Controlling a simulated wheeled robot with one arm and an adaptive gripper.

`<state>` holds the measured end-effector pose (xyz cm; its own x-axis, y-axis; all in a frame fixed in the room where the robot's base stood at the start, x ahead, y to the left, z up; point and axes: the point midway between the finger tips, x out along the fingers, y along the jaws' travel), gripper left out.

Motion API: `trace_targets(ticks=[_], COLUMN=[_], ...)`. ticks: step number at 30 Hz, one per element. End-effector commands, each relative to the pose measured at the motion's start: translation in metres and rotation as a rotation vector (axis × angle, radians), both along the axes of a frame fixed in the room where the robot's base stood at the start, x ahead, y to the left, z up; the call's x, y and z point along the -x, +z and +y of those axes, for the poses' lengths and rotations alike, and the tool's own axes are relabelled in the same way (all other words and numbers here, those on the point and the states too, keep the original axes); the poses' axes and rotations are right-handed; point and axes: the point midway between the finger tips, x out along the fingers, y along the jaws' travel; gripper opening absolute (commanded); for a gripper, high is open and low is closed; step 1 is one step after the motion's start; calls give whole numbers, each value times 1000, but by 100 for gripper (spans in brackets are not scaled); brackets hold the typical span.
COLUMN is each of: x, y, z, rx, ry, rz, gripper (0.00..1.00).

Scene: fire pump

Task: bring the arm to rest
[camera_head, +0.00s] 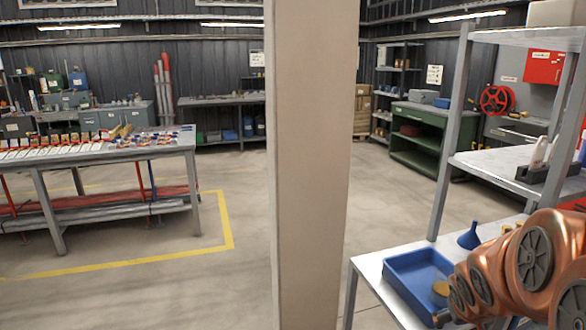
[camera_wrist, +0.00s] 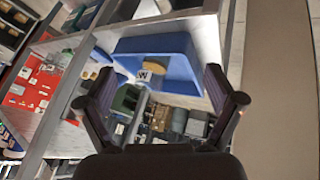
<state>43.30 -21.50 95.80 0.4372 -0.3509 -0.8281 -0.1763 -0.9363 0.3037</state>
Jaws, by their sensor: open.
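My copper-coloured arm (camera_head: 525,262) reaches in from the lower right of the head view, in front of the bench and shelf. My gripper (camera_wrist: 160,88) shows in the wrist view with its two dark fingers wide apart and nothing between them. A blue tray (camera_head: 408,270) sits on the light bench top beside the arm. It also shows beyond the fingers in the wrist view (camera_wrist: 180,48). A round tan thing (camera_wrist: 143,70) lies in the tray, partly hidden by the arm in the head view.
A pale column (camera_head: 312,165) stands in the middle of the head view. A blue funnel (camera_head: 470,237) stands on the bench behind the tray, under a metal shelf (camera_head: 515,165). A long worktable (camera_head: 100,158) stands at left. Open floor (camera_head: 235,210) lies between.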

Motion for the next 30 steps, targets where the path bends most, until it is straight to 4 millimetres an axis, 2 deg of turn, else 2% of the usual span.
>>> trace_targets(ticks=[1, 8, 12, 15, 18, 22, 29, 30], x=[13, 99, 158, 194, 221, 240, 243, 243], y=[9, 16, 23, 29, 34, 37, 37, 37], z=[18, 101, 152, 181, 201, 213, 215, 215], rx=[-17, -147, -236, -288, -329, -354, -359, -359], ry=[-3, -19, 5, 33, 55, 73, 75, 75], rz=[36, 273, 425, 515, 585, 632, 641, 640], gripper=[92, 92, 92, 92, 92, 92, 92, 88])
